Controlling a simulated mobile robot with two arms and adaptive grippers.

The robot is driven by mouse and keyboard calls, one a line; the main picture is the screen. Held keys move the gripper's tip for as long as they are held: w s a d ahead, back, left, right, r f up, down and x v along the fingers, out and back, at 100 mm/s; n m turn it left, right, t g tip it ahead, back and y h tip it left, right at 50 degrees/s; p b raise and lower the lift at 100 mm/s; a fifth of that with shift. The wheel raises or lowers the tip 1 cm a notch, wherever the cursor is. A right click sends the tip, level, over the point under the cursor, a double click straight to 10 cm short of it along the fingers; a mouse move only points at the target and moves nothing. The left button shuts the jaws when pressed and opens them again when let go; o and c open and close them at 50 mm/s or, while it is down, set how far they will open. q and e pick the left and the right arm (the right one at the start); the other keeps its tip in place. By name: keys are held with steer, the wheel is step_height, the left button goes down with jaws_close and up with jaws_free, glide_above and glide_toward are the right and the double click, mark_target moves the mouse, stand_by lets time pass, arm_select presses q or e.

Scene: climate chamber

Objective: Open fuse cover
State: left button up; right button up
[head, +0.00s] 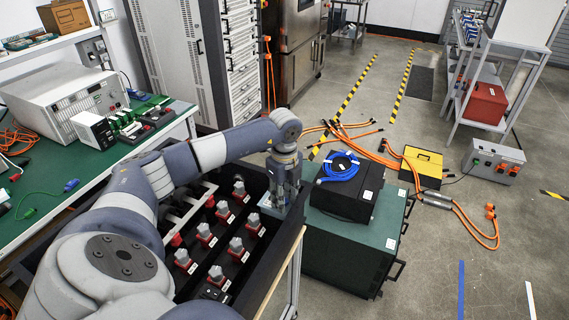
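My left arm reaches in from the left across a black panel box (268,262) that holds several red sockets with grey plugs (236,244). My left gripper (273,208) points down at the far right corner of this box. Its fingers are small and partly hidden, so I cannot tell if they are open or touching anything. I cannot make out a fuse cover for certain; that corner of the box is covered by my gripper. A small black part (214,292) sits at the near end of the panel. My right gripper is out of view.
A dark green cabinet (345,248) with a black case (347,195) and blue cable (340,166) on top stands right of the box. A green workbench (60,190) is at left. Orange cables (470,222) and a yellow case (421,166) lie on the floor. Floor at lower right is mostly clear.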

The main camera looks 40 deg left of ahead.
arm_select(q)
jaws_close()
steer(key=shift+r, duration=0.1)
